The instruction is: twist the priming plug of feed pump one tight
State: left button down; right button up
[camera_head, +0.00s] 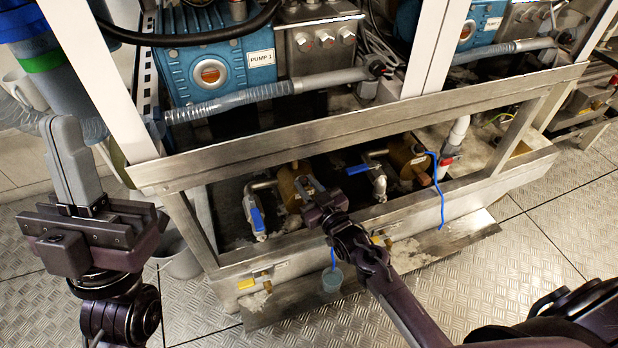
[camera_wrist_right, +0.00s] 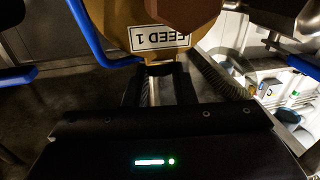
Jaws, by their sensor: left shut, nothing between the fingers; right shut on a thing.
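Feed pump one, a brass-coloured body (camera_head: 287,183), sits behind the frame's lower rail. Its FEED 1 label (camera_wrist_right: 160,38) is upside down in the right wrist view. My right gripper (camera_head: 308,186) reaches to it from the right. Its fingers (camera_wrist_right: 160,82) are shut on the priming plug just beside the labelled body; the plug is mostly hidden, so its seating cannot be told. A blue cord (camera_wrist_right: 88,38) runs to the fingers. A brown hexagonal part (camera_wrist_right: 180,12) is at the top of that view. My left gripper (camera_head: 66,135) is shut and empty, pointing up, away from the pump.
Blue-handled valves (camera_head: 257,219) stand beside the pumps. A second brass pump (camera_head: 404,160) with a hanging blue cord (camera_head: 441,198) is to the right. Metal rails (camera_head: 360,119) cross above my right gripper. Tread-plate floor (camera_head: 540,255) is clear at right.

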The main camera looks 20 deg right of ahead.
jog(key=m+h, duration=0.2)
jog(key=h+p, duration=0.1)
jog(key=shift+a+r+m+t, duration=0.1)
jog(key=shift+a+m+t, duration=0.2)
jog(key=shift+m, duration=0.1)
jog(key=shift+h, duration=0.3)
pick_arm(q)
jog(key=w+d+f+n+g+y, duration=0.1)
jog(key=w+d+f+g+y, duration=0.2)
jog(key=w+f+g, duration=0.2)
notch_tip(320, 180, down, 3)
jog(key=shift+w+d+f+g+y, duration=0.15)
jog(key=shift+w+g+y, duration=0.15)
jog(key=shift+w, duration=0.75)
pick_arm(e)
jog(key=o, duration=1)
jog(key=shift+s, duration=0.1)
